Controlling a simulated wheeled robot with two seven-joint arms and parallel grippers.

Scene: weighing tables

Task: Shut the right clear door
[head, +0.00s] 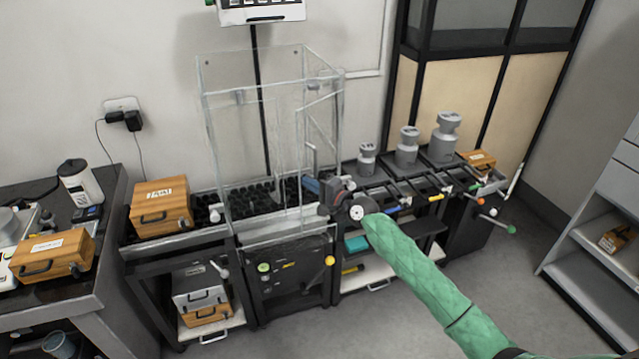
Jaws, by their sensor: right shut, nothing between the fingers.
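A tall clear-walled weighing enclosure (258,125) stands on the black bench in the middle of the head view. The right clear door (320,120) is on its right side. The door's thin edges run at a slant to the frame, and a grey upright handle-like piece (311,158) shows near its lower part. How far the door stands open is hard to tell through the clear panels. My right gripper (318,189) is shut and empty, low at the enclosure's right side, close to the door's lower part. I cannot tell whether it touches the door. My left gripper is not in view.
Grey weights (407,148) stand on the bench right of the enclosure, with coloured-handled tools along its front edge. Wooden cases (161,206) stand to the left. A shelf unit (590,225) is at the far right. The floor between it and the bench is clear.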

